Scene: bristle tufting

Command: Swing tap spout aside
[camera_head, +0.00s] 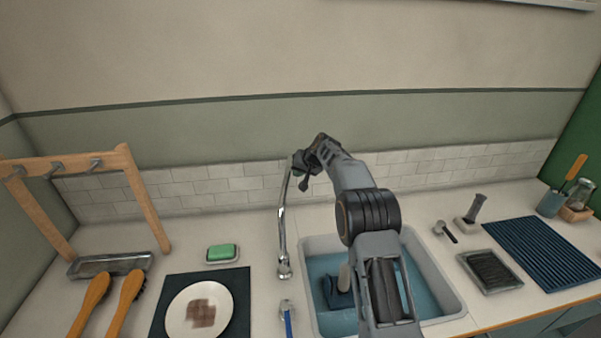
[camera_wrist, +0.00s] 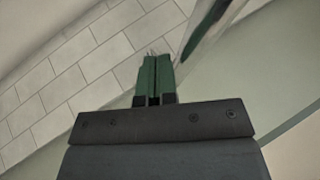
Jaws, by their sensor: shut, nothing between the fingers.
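The chrome tap (camera_head: 282,228) stands upright on the counter at the left edge of the sink, and its spout rises toward my gripper. My gripper (camera_head: 299,162) is high beside the top of the spout in the head view; whether it touches the spout cannot be told there. In the wrist view, my gripper's green fingers (camera_wrist: 154,75) are shut together with nothing between them. The spout (camera_wrist: 208,30) passes close to the right of the fingertips in that view. My arm hides part of the sink.
The sink (camera_head: 447,280) holds bluish water and a dark blue item (camera_head: 338,292). A plate (camera_head: 199,310) on a dark mat, a green sponge (camera_head: 221,252) and a wooden rack (camera_head: 143,195) are left. A ribbed blue mat (camera_head: 545,252) lies right. The tiled wall (camera_head: 215,185) is close behind.

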